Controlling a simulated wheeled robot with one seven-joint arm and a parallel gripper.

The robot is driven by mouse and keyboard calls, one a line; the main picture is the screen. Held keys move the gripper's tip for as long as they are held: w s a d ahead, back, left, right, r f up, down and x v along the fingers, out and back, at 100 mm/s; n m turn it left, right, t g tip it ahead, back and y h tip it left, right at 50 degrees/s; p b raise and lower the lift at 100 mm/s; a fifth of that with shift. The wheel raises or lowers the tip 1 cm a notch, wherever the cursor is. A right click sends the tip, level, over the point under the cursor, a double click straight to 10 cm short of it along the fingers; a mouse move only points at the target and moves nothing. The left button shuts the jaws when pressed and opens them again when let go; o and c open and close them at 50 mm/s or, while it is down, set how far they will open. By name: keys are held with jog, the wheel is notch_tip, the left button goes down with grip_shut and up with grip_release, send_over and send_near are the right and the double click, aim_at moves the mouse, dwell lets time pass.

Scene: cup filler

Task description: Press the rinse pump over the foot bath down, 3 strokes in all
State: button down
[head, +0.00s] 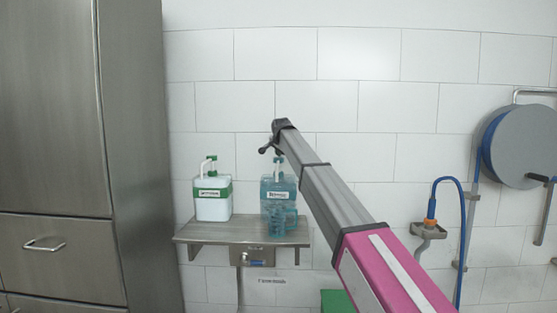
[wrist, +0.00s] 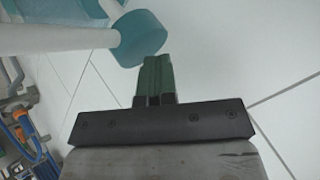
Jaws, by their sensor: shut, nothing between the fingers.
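Two pump bottles stand on a steel shelf. The left one is a white bottle (head: 212,207) with a green band and green pump top. The right one is a teal bottle (head: 268,188) with a pale label and a pump on top. The labels are too small to read, so I cannot tell which is the rinse pump. My gripper (wrist: 153,72) is shut and empty. In the head view it is above the teal bottle, partly hidden by my arm. In the wrist view its tips are close to a round teal pump head (wrist: 143,40); I cannot tell whether they touch.
A teal cup-like item (head: 280,222) stands in front of the teal bottle on the steel shelf (head: 215,235). A green box (head: 336,302) shows low, partly behind my arm. A blue hose reel (head: 525,145) hangs at right; a steel cabinet (head: 60,130) stands at left.

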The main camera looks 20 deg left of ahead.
jog(key=shift+r, duration=3)
